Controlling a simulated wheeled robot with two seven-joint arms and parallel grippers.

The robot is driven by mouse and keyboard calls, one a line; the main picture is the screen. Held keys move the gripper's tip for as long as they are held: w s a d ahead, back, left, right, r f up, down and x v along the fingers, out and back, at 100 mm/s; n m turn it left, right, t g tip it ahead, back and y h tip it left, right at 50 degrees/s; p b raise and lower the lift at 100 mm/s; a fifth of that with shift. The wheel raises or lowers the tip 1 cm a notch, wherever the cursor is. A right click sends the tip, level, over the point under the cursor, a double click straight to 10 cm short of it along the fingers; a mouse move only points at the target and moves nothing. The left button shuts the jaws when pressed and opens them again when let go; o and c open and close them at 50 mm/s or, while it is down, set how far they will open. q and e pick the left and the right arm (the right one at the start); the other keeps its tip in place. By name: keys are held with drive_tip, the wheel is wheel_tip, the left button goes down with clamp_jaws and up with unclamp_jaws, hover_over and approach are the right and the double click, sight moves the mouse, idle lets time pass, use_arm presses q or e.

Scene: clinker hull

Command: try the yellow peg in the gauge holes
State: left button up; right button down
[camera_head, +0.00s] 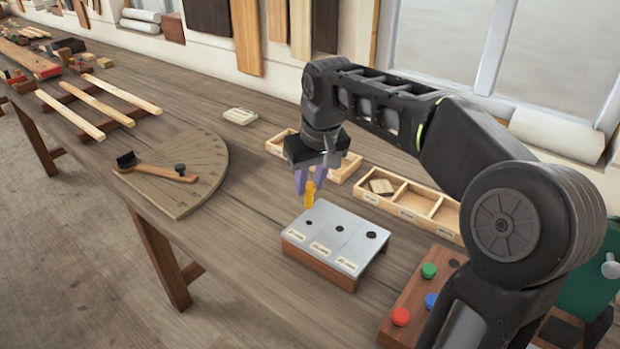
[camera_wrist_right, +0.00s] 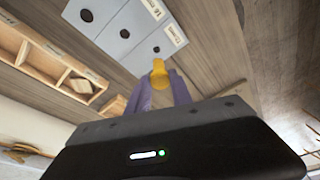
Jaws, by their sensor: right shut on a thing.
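The yellow peg (camera_head: 310,194) is held between the purple fingers of my right gripper (camera_head: 308,182), just above the far left edge of the gauge block. It also shows in the right wrist view (camera_wrist_right: 159,73), between the fingertips. The gauge (camera_head: 327,250) is a grey plate on a brown wooden base with three dark holes of different sizes and labels along its front edge. The smallest hole (camera_head: 309,223) is nearest the peg. The plate and its holes also show in the wrist view (camera_wrist_right: 118,50). Whether the peg touches the plate is unclear. My left gripper is out of view.
A wooden compartment tray (camera_head: 437,206) stands behind the gauge. A brown board (camera_head: 412,300) with red, green and blue pegs is at the right. A protractor board (camera_head: 178,200) with a wooden arm lies left. Bench between is clear.

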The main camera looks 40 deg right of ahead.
sight(311, 193)
drive_tip(key=shift+f+b, duration=1.55)
drive_tip(key=shift+f, duration=0.45)
drive_tip(key=shift+f, duration=0.1)
drive_tip(key=shift+f+b, duration=0.3)
drive_tip(key=shift+b, duration=0.05)
drive_tip(key=shift+f, duration=0.15)
drive_tip(key=shift+r, duration=0.2)
drive_tip(key=shift+r+p, duration=1.25)
drive_tip(key=shift+r, duration=0.15)
drive_tip(key=shift+f, duration=0.1)
drive_tip(key=shift+f+b, duration=0.8)
drive_tip(key=shift+f, duration=0.15)
